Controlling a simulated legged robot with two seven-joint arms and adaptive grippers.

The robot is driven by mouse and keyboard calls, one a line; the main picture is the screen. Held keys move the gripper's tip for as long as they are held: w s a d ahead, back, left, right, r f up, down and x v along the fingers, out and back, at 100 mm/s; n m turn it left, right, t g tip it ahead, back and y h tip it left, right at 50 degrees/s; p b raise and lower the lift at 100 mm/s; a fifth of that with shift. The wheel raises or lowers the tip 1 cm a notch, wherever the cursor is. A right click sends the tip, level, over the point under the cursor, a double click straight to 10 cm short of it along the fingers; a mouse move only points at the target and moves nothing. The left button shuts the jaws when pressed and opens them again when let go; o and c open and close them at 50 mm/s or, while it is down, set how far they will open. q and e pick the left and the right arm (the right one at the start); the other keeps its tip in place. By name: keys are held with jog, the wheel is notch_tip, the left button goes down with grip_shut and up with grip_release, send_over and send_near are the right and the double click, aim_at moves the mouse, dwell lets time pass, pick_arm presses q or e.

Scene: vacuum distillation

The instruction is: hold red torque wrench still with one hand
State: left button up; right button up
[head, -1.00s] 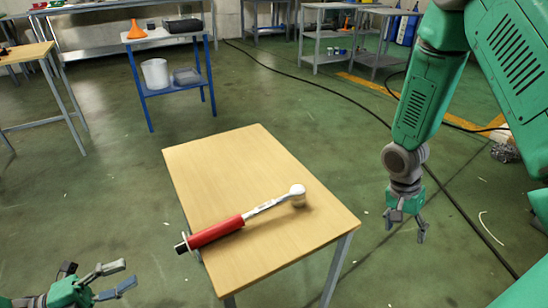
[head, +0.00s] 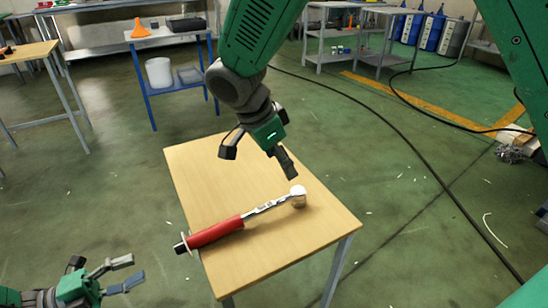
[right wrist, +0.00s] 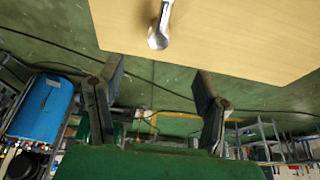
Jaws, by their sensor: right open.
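The red torque wrench (head: 216,232) lies on the wooden table (head: 310,246). Its red handle sticks out slightly past the left edge, and its silver head is toward the right. In the right wrist view the wrench's silver head (right wrist: 159,38) shows at the top, beyond the fingertips. My right gripper (head: 258,162) is open and empty, above the far part of the table, behind the wrench and apart from it. Its two fingers (right wrist: 158,82) are spread wide in the right wrist view. My left gripper (head: 128,274) is open and empty at the lower left, off the table.
A blue cart (head: 180,88) with an orange funnel and a white bucket stands behind. Grey workbenches (head: 345,50) and blue cylinders (head: 408,28) are further back. A black cable (head: 400,150) runs over the floor at the right. The table holds only the wrench.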

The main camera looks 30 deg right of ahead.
send_over(294, 192)
jog(key=a, duration=0.1)
jog(key=f, duration=0.4)
jog(key=shift+a+f, duration=0.2)
jog(key=shift+f, duration=0.15)
notch_tip(294, 192, down, 5)
jog(key=shift+f, duration=0.1)
jog(key=shift+d+f, duration=1.3)
jog(key=shift+d, duration=0.2)
jog(key=shift+a+r, duration=0.15)
jog(key=shift+a, duration=0.3)
jog(key=shift+c, duration=0.4)
jog(key=shift+a, duration=0.25)
jog(key=c, duration=0.7)
jog(key=shift+a+r, duration=0.1)
grip_shut()
jog(key=shift+c, duration=1.9)
grip_release()
jog(key=shift+d, duration=0.2)
jog(key=shift+s+d+f, duration=0.15)
jog(key=shift+d+f, duration=0.05)
jog(key=shift+d, duration=0.05)
grip_shut()
